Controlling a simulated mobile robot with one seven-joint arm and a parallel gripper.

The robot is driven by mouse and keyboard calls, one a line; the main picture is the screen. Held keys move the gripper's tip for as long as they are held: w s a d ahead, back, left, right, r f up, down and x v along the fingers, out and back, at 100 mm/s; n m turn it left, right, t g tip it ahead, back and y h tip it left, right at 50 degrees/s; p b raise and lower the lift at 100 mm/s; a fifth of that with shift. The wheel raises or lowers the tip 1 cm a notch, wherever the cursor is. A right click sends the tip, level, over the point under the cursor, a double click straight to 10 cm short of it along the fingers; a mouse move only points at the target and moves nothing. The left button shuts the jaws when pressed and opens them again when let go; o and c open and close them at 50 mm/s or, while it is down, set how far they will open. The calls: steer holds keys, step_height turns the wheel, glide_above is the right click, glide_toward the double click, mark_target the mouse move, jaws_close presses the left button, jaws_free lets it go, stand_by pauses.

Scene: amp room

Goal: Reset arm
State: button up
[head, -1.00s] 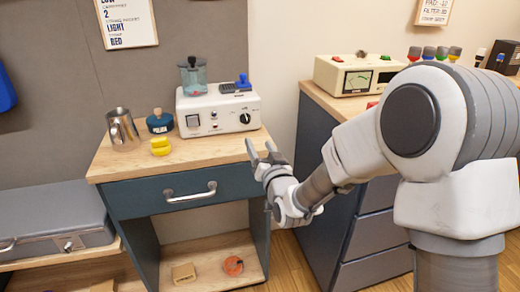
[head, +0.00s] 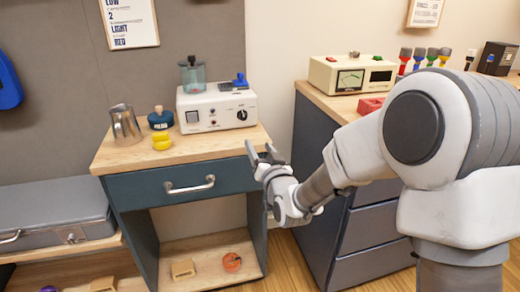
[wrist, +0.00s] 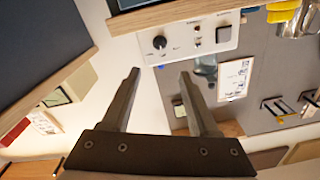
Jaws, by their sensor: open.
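My gripper (head: 262,157) is open and empty. In the head view it hangs in the air at the right front corner of the wooden-topped desk, near the right end of its blue drawer. In the wrist view its two fingers (wrist: 158,80) are spread with nothing between them. My arm reaches in from the right of the head view and is bent.
On the desk (head: 205,150) stand a white machine (head: 217,112), a metal jug (head: 125,125), a blue-lidded jar (head: 160,119) and a yellow object (head: 162,141). A dark cabinet (head: 320,165) stands right, bearing a cream meter box (head: 350,75). A grey case (head: 50,215) lies left.

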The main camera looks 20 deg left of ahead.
stand_by(0.3)
steer(key=s+d+r+g+h, duration=0.25)
steer(key=s+d+h, duration=0.2)
steer(key=d, duration=0.55)
steer(key=s+d+r+g+h, duration=0.25)
steer(key=s+d, duration=0.25)
steer(key=d, duration=0.5)
steer(key=s+d+f+m+g+h, duration=0.1)
steer(key=s+d+g, duration=0.1)
steer(key=s+d, duration=0.35)
steer(key=s+d+m+g+h, duration=0.1)
steer(key=s+d, duration=0.2)
steer(key=s, duration=0.5)
steer(key=s+d+f+m+g+h, duration=0.1)
steer(key=s+d+g, duration=0.1)
steer(key=s+d, duration=0.35)
step_height(320, 180, up, 27)
steer(key=s+a+p, duration=0.2)
steer(key=p, duration=2.5)
steer(key=shift+s, duration=0.4)
